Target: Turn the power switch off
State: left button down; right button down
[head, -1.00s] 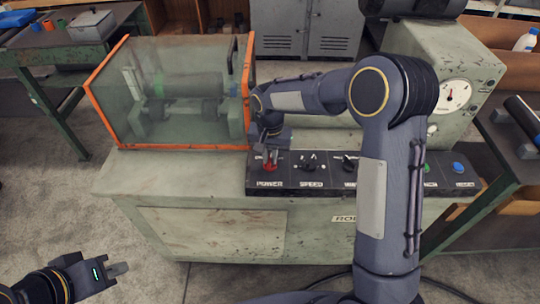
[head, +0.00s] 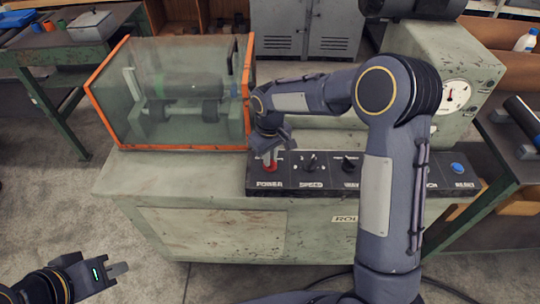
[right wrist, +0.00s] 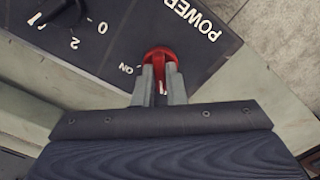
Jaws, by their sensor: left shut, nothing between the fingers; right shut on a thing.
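The red power switch (head: 270,166) sits at the left end of the black control panel, above the label POWER. In the right wrist view the red switch (right wrist: 160,55) shows with the word ON beside it. My right gripper (head: 269,160) points down at the switch and is shut on its red handle; the fingertips (right wrist: 160,80) partly cover it. My left gripper (head: 122,268) is shut and empty at the lower left, over the floor and away from the machine.
The speed knob (head: 310,162) and another black knob (head: 348,163) stand right of the switch. A blue button (head: 457,168) is at the panel's right end. An orange-framed clear guard (head: 120,100) stands left of my right gripper. My right arm hides part of the panel.

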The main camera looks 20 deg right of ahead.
jog(key=shift+n, duration=0.7)
jog(key=c, duration=1.5)
grip_release()
jog(key=shift+r, duration=0.1)
notch_tip(320, 180, up, 7)
jog(key=shift+f, duration=0.1)
jog(key=shift+r, duration=0.45)
